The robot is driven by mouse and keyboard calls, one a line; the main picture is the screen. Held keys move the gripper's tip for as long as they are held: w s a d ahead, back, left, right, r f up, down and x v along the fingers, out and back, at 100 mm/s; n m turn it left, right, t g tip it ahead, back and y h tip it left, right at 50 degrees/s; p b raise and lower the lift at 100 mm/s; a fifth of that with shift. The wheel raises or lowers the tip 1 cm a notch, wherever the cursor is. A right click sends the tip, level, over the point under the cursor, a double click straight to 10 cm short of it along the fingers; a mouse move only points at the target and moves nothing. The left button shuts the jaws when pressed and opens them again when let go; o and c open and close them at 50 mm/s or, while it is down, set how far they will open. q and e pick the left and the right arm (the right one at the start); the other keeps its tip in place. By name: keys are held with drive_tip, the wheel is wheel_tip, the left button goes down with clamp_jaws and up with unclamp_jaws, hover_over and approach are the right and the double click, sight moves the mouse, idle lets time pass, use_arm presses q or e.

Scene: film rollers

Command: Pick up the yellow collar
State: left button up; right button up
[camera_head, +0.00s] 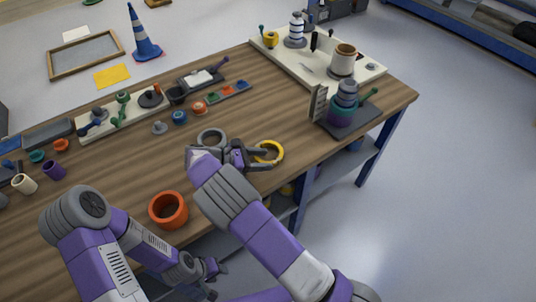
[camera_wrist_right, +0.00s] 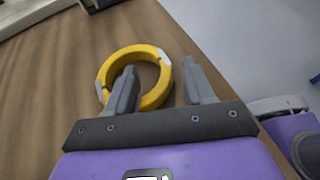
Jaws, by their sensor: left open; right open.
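The yellow collar (camera_head: 282,153) is a ring lying flat on the wooden table near its front edge. In the right wrist view the collar (camera_wrist_right: 165,85) shows with grey patches on its rim. My right gripper (camera_head: 271,156) is open at the collar. In the wrist view its fingers (camera_wrist_right: 159,68) lie either side of the collar's right rim, one over the ring's opening and one outside. Whether they touch the collar, I cannot tell. My left gripper (camera_head: 212,275) is open and low, beside the table's front edge, away from the collar.
A grey ring (camera_head: 211,132) lies just behind my right gripper. An orange cup-like ring (camera_head: 152,211) stands to the left, near the front edge. A dark base with a stacked roller (camera_head: 345,97) stands to the right. Bare wood lies between the collar and that base.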

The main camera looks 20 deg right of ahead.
sight(272, 159)
drive_tip(key=x, duration=0.4)
drive_tip(key=shift+b, duration=0.4)
drive_tip(key=shift+a, duration=0.1)
clamp_jaws()
